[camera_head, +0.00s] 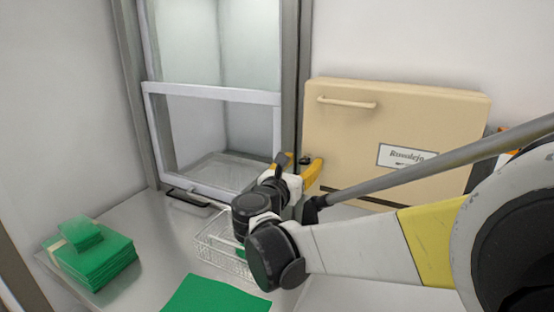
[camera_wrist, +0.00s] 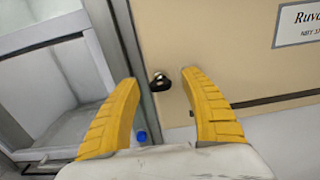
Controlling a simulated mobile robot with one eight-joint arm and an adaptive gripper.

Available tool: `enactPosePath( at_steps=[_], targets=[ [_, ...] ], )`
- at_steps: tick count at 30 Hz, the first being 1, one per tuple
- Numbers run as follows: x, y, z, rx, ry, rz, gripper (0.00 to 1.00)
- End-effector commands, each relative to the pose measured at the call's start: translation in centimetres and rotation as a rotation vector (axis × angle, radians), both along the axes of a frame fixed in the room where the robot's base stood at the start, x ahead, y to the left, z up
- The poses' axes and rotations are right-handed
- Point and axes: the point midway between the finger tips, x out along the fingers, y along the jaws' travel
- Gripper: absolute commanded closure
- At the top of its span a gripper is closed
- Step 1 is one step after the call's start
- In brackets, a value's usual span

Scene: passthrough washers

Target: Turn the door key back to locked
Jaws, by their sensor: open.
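The door key (camera_wrist: 161,82) shows in the wrist view as a small dark piece with a metal-coloured base, on the left side of the beige panel (camera_wrist: 210,35). The way the key is turned is too small to tell. In the head view my gripper and arm hide most of that spot. My gripper (camera_wrist: 160,85) is open, with its two yellow fingers on either side of the key in the picture. I see no contact between fingers and key. In the head view my gripper (camera_head: 300,165) is in front of the beige panel's (camera_head: 400,115) left edge.
A glass hatch with a metal frame (camera_head: 212,95) stands left of the panel. A wire basket (camera_head: 215,245), a green sheet (camera_head: 205,295) and a stack of green cloths (camera_head: 95,262) are on the counter (camera_head: 150,225). A small blue round thing (camera_wrist: 141,136) lies below the key.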

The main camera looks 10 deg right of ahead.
Motion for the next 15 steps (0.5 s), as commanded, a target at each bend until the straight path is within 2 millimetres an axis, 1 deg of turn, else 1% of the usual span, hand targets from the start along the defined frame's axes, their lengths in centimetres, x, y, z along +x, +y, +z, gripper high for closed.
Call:
enactPosePath(
  at_steps=[4, 12, 14, 15],
  targets=[
    [0.78, -0.63, 0.01, 0.000, 0.000, 0.000, 0.48],
    [0.88, -0.68, -0.01, 0.001, 0.000, 0.000, 0.48],
    [0.88, -0.68, -0.01, 0.001, 0.000, 0.000, 0.65],
    [0.87, -0.67, -0.01, 0.001, 0.000, 0.000, 0.77]
  ],
)
